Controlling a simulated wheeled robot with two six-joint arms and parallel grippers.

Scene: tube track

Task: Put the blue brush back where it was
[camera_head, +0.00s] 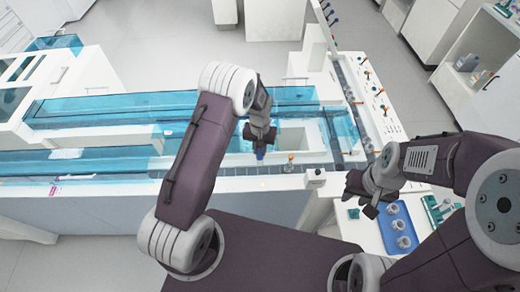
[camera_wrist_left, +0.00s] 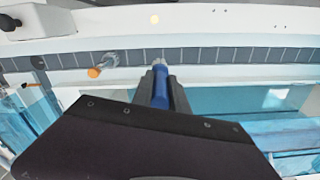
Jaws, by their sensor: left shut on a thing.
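The blue brush (camera_wrist_left: 160,88) is between the fingers of my left gripper (camera_wrist_left: 163,92) in the left wrist view, with its pale tip pointing at the dark segmented track. In the head view a small blue part of the brush (camera_head: 260,153) shows below my left gripper (camera_head: 261,140). My left gripper is shut on it, above the near side of the machine. The rest of the brush is hidden by the fingers. My right gripper (camera_head: 360,195) is near the white corner at the right, apart from the brush. I cannot tell whether its jaws are open.
The dark segmented track (camera_wrist_left: 215,55) runs along the machine, with an orange-tipped peg (camera_wrist_left: 98,70) beside it. Blue transparent covers (camera_head: 100,108) span the left. A blue tray (camera_head: 388,222) with several round pieces stands below my right gripper. Orange-tipped pegs line the right panel (camera_head: 375,100).

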